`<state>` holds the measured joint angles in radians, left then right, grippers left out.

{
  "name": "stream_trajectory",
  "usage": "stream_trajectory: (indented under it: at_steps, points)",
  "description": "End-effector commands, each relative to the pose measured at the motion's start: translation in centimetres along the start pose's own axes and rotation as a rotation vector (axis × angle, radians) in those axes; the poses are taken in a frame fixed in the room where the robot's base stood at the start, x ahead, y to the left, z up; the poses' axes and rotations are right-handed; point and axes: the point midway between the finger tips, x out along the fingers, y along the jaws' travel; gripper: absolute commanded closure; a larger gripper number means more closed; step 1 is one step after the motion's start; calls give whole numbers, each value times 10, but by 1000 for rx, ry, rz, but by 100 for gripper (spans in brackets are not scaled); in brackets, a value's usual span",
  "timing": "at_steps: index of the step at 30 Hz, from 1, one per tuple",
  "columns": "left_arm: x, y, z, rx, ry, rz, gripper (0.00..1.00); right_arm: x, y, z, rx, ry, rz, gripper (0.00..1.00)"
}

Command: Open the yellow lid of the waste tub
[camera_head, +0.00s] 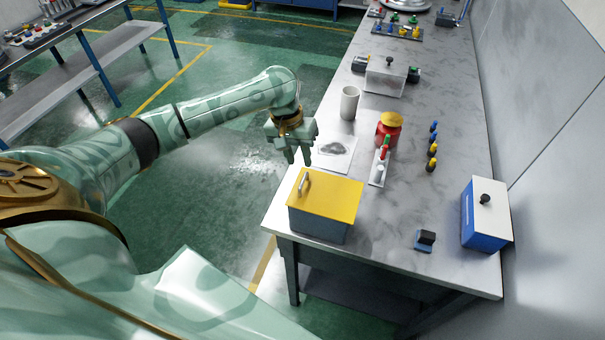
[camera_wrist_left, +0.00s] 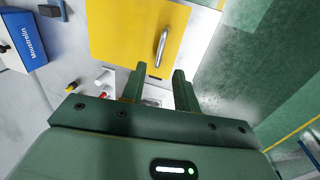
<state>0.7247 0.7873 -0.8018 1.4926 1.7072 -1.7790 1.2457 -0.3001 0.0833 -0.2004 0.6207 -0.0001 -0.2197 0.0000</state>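The waste tub (camera_head: 318,225) is a grey box at the near left corner of the workbench. Its yellow lid (camera_head: 333,198) lies flat and closed on top, with a metal bar handle (camera_head: 303,182) near its left edge. In the left wrist view the yellow lid (camera_wrist_left: 125,35) and its handle (camera_wrist_left: 162,47) lie beyond the fingertips. My left gripper (camera_head: 298,160) is above the bench's left edge, just behind the tub and apart from the handle. Its two fingers (camera_wrist_left: 157,88) are spread with nothing between them. My right gripper is not in view.
A white cup (camera_head: 349,103), a red jar with a yellow top (camera_head: 388,130) and a small rack of coloured pieces (camera_head: 380,165) stand behind the tub. A blue and white box (camera_head: 485,215) and a small dark block (camera_head: 426,240) are to the right. Bare bench lies between.

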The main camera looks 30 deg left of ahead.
Motion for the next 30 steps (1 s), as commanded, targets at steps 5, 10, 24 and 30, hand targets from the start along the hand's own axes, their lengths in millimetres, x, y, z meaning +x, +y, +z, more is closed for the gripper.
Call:
stream_trajectory:
  at_steps: [5,10,24,30]
  points:
    - [37,0,0,-2,-1,1,69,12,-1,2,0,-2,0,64]
    - [51,0,0,0,1,0,69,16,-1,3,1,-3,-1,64]
    - [53,0,0,1,2,0,100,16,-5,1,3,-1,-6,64]
    - [52,0,0,0,2,0,100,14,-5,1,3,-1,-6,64]
